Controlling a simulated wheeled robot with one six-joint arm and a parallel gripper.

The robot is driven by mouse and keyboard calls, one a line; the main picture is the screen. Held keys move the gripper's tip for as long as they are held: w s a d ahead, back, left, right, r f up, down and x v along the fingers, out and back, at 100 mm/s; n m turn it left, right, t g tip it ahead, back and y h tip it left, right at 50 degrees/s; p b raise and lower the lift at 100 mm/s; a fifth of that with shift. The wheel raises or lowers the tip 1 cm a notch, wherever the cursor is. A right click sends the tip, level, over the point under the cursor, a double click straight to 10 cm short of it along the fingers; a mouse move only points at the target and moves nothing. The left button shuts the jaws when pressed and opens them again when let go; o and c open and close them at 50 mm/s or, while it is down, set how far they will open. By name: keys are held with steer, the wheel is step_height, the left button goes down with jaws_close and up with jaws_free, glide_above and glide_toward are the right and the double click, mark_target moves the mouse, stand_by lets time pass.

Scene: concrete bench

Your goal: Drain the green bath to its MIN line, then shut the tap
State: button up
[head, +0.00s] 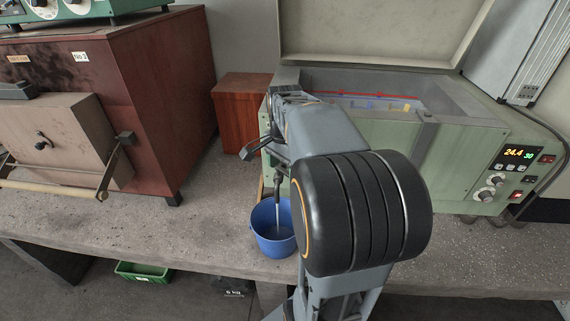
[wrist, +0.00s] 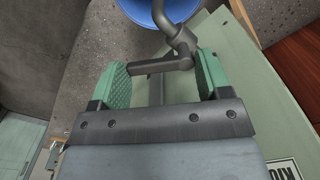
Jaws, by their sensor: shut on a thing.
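The green bath (head: 455,160) stands on the bench at the right, its top open. A red line (head: 365,97) and small blue and yellow marks show inside; my arm hides part of its front, and I cannot read the water level or a MIN line. The dark grey tap (head: 278,185) points down over a blue bucket (head: 268,240), with a thin pale stream showing below its spout. In the wrist view, my gripper (wrist: 162,78) is shut on the tap's lever (wrist: 155,66), between its green pads. The bucket's rim (wrist: 135,12) shows at the top.
The bath's panel (head: 516,155) reads 24.4 and 30. A dark red cabinet (head: 165,90) with a beige door stands at the left, and a reddish-brown box (head: 235,105) at the back. A green crate (head: 142,272) lies below the bench. The bench front left of the bucket is clear.

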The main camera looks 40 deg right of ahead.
mark_target(284, 171)
stand_by(0.3)
steer(key=o, duration=0.9)
step_height(284, 171, up, 14)
steer(key=shift+f+p, duration=0.1)
steer(key=shift+p, duration=0.85)
